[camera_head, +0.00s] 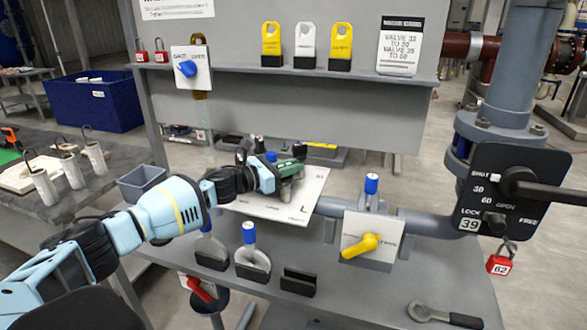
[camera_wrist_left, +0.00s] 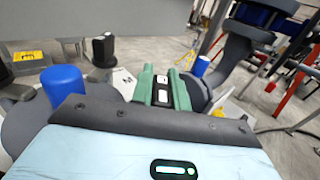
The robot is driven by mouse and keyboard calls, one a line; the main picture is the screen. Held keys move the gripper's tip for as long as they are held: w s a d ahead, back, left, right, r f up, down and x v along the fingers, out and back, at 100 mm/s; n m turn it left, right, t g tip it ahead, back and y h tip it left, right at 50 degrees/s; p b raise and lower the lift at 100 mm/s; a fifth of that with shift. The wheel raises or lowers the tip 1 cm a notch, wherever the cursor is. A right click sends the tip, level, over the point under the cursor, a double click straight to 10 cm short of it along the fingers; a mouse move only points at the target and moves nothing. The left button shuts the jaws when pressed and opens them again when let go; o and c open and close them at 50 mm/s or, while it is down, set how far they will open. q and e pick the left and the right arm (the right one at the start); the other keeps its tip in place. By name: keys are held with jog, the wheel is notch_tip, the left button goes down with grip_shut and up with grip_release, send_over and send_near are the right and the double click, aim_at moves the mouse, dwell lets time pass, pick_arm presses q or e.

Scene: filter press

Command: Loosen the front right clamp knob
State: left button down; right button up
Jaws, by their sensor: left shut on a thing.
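My left gripper (camera_head: 289,168) reaches in over the white plate (camera_head: 300,208) at the back of the bench. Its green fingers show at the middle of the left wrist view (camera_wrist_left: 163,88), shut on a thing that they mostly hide. A blue-topped knob (camera_head: 271,156) stands right beside the gripper. A large blue knob (camera_wrist_left: 64,85) stands left of the fingers in the left wrist view, and a smaller blue one (camera_wrist_left: 200,66) right of them. I cannot tell which is the front right clamp knob. My right gripper is not in view.
A yellow valve handle (camera_head: 362,245) and another blue-topped post (camera_head: 372,184) are right of the plate. A wrench (camera_head: 440,315) lies at front right. A black lever panel (camera_head: 510,195) stands at far right.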

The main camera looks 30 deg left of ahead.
pick_arm(q)
jog(key=shift+r+m+h, duration=0.1)
jog(key=shift+m+h, duration=0.2)
jog(key=shift+h, duration=0.1)
jog(key=shift+g, duration=0.3)
jog(key=shift+r, duration=0.2)
jog(key=c, duration=1.4)
grip_release()
jog(key=shift+o, duration=0.2)
jog(key=shift+f, duration=0.15)
